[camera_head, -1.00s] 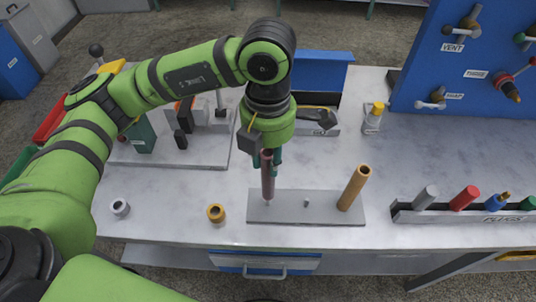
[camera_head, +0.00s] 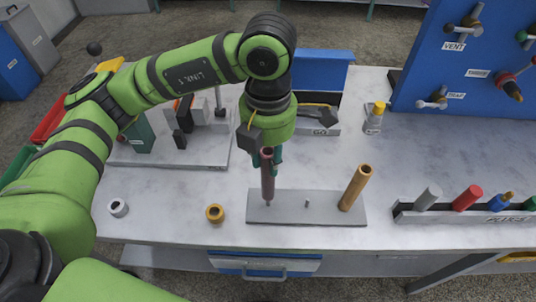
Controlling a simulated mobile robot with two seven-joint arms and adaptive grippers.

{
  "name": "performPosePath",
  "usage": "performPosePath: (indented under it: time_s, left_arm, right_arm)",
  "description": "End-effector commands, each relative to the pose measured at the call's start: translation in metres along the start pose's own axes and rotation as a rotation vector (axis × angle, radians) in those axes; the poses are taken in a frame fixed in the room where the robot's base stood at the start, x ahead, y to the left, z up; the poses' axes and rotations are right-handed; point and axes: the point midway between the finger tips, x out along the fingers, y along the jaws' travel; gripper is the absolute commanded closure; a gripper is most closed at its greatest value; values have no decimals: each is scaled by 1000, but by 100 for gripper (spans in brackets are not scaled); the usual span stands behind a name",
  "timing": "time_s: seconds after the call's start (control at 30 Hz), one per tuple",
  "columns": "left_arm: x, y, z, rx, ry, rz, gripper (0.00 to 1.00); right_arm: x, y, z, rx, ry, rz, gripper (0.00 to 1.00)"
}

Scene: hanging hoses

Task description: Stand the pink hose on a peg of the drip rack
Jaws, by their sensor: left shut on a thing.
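The pink hose (camera_head: 268,183) is a dark pink tube, held upright in my left gripper (camera_head: 267,160), which is shut on its upper part. The hose's lower end is at the left peg of the drip rack (camera_head: 285,214), a flat grey plate on the table. I cannot tell whether the hose is around that peg or just above it. The rack's middle peg (camera_head: 307,203) is bare. An orange-tan hose (camera_head: 355,188) stands at the rack's right end, leaning slightly. My right gripper is not in view.
A plug holder (camera_head: 460,216) with several coloured plugs stands at the right. A yellow-capped bottle (camera_head: 374,118) and a blue panel (camera_head: 450,90) are behind. Table between is clear.

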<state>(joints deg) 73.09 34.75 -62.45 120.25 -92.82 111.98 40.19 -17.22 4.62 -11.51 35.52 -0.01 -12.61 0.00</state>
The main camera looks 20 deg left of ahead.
Motion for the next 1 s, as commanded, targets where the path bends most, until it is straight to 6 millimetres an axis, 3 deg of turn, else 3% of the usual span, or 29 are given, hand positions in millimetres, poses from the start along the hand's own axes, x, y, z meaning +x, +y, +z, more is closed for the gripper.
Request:
performPosePath:
  time_s: [1.0]
  left_arm:
    - [0,0,1,-1,-1,1,100]
  right_arm:
    - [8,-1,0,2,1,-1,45]
